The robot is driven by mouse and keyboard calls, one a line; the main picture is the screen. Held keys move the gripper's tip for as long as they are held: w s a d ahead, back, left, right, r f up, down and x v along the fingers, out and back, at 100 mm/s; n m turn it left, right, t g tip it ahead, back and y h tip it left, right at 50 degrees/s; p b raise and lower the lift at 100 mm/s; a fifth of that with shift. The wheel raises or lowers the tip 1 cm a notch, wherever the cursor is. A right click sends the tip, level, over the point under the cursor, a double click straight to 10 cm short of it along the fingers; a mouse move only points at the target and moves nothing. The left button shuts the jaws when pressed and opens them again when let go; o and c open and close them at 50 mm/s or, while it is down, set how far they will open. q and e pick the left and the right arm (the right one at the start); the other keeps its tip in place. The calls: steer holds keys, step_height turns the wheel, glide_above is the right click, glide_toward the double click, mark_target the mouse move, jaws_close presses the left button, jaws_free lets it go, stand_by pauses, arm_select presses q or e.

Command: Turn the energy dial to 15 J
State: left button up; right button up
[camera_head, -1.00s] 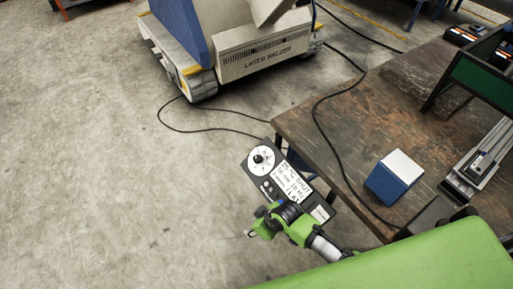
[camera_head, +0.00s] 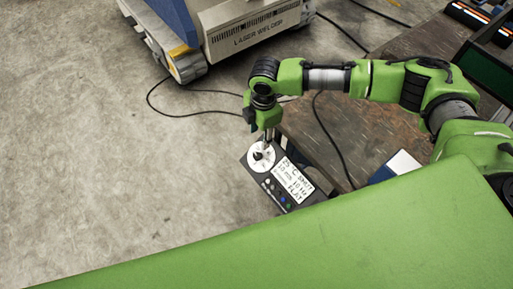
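The dark control panel (camera_head: 298,206) hangs at the left edge of the wooden table. It has a white round dial (camera_head: 253,165) with a small dark knob at its centre, and a white display (camera_head: 295,180) whose small text I cannot read surely; its top line seems to start with 25. My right gripper (camera_head: 264,147) points down at the dial, with its fingers close to the knob. I cannot tell whether the fingers touch it or are open. The dial's scale is too small to read and partly hidden by the fingers. My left gripper is not in view.
A laser welder (camera_head: 262,32) stands on the floor at the back. A blue and white box (camera_head: 401,163) on the wooden table (camera_head: 345,134) is partly hidden by my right arm. Black cables (camera_head: 320,125) run over the table and floor. Open floor lies left of the panel.

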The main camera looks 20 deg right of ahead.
mark_target(258, 155)
steer(key=f, duration=0.9)
steer(key=w+f+p, duration=0.1)
steer(key=f, duration=0.3)
steer(key=shift+a+f, duration=0.15)
steer(key=shift+f, duration=0.05)
steer(key=c, duration=1.1)
